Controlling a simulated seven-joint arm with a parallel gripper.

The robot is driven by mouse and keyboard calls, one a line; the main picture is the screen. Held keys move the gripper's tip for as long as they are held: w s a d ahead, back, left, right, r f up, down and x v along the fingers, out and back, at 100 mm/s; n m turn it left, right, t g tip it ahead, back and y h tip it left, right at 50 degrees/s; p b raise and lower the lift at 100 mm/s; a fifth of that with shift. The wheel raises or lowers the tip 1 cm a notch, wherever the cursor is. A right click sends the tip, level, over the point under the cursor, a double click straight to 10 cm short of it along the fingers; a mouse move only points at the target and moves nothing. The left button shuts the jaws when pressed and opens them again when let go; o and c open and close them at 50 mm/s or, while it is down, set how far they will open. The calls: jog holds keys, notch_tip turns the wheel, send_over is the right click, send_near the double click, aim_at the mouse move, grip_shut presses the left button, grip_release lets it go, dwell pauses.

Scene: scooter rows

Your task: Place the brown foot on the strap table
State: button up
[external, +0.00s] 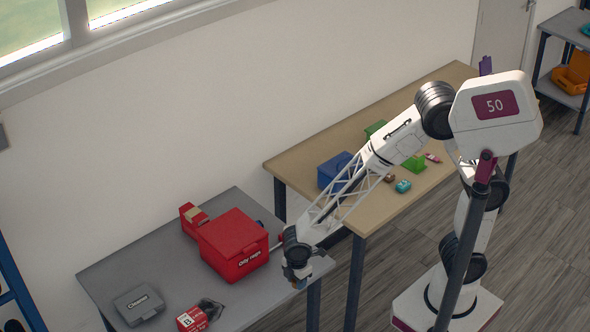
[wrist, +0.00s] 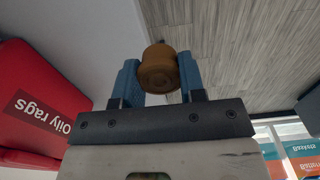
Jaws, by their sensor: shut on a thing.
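My gripper (wrist: 158,80) is shut on the brown foot (wrist: 158,68), a short round piece held between the two blue fingers. In the external view my gripper (external: 298,281) is at the front right edge of the grey table (external: 150,260), right of the red oily rags bin. The foot shows there only as a small orange-brown spot. In the wrist view the foot overlaps the line between the grey surface and the wooden floor. Its height over the table is unclear. No label shows which table is the strap table.
The red oily rags bin (external: 233,248) stands close to my gripper, with a red dispenser (external: 194,218) behind it. A grey case (external: 139,305) and a red box (external: 193,318) lie at the front. The wooden table (external: 340,150) holds a blue box (external: 336,168) and several small things.

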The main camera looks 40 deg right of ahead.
aim_at(401, 173)
jog(key=shift+d, duration=0.1)
